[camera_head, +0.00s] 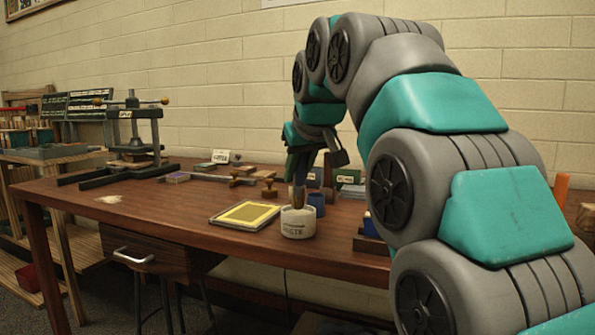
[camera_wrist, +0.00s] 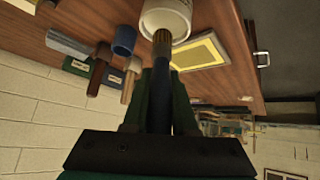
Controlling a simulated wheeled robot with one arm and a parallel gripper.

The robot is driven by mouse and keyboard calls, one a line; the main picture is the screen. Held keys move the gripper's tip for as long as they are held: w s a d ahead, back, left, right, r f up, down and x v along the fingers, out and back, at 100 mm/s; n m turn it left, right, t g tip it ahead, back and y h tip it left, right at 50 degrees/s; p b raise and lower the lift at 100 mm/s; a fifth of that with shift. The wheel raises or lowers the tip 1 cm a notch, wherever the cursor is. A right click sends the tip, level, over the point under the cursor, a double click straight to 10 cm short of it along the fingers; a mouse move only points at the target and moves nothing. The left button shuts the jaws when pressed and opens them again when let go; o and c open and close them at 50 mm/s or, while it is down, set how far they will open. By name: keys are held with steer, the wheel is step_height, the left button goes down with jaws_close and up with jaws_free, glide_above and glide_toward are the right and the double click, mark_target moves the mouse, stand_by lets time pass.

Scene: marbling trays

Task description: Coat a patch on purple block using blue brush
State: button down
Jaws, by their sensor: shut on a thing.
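My gripper (camera_head: 299,172) is shut on the blue brush (camera_wrist: 162,68) above the table. The brush points down, with its brown lower end (camera_head: 298,196) at the mouth of a white jar (camera_head: 298,222). In the wrist view the blue handle runs between my fingers (camera_wrist: 161,88) and the brown end meets the jar (camera_wrist: 166,16). I cannot tell how deep the bristles reach, as the jar hides them.
A framed yellow screen (camera_head: 214,221) lies left of the jar. A blue cup (camera_head: 317,201) stands close on its right. A press (camera_head: 133,135) stands at left. The front left tabletop (camera_head: 70,198) is mostly clear.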

steer(key=shift+f+b, duration=0.35)
steer(key=shift+f, duration=0.25)
stand_by(0.5)
stand_by(0.5)
steer(key=shift+r+p, duration=2.65)
steer(key=shift+r, duration=0.95)
steer(key=shift+s+f, duration=0.1)
